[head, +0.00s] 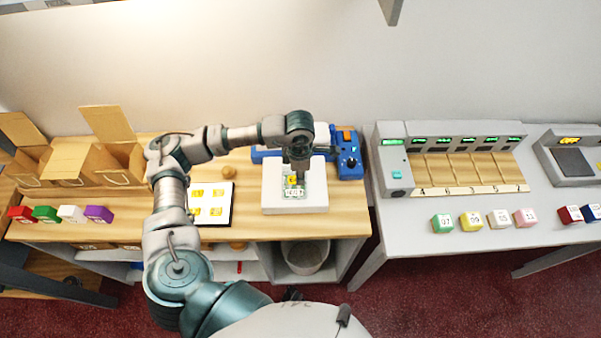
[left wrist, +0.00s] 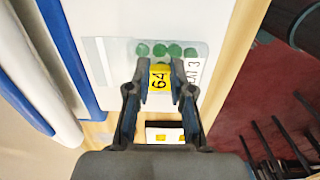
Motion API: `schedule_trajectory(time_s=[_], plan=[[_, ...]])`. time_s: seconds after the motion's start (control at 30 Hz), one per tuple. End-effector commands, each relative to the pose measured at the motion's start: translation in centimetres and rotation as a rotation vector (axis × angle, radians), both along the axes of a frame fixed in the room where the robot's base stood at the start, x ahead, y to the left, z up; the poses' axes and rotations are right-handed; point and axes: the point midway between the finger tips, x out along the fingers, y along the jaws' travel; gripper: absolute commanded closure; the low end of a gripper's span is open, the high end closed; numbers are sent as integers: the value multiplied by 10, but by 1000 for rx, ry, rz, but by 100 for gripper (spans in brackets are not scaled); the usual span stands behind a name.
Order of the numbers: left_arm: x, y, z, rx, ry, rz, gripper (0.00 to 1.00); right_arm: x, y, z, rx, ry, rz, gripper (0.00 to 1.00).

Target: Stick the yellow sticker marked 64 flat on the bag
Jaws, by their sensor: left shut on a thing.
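The yellow sticker marked 64 (left wrist: 160,77) is between the fingertips of my left gripper (left wrist: 165,90), which is shut on it. The sticker also shows in the head view (head: 292,181), below my left gripper (head: 297,173). The bag (left wrist: 203,50) is clear, with a row of green round things inside and a white printed label at its right. In the head view the bag (head: 301,191) lies on a white block (head: 280,206). The sticker is over the bag's middle; I cannot tell whether it touches. My right gripper is not in view.
A white sheet (head: 229,205) with several yellow stickers lies left of the white block. A blue device (head: 348,160) stands behind it at the right. Brown boxes (head: 70,165) and coloured blocks (head: 72,214) are at the left. A grey sorter (head: 393,165) stands on the right table.

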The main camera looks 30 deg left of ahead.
Motion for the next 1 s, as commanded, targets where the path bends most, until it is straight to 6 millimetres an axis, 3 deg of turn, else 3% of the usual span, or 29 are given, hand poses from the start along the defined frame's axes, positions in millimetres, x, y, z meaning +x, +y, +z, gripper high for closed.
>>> schedule_trajectory(time_s=[1.0], plan=[[0,0,-5,0,0,1,88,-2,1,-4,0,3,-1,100]])
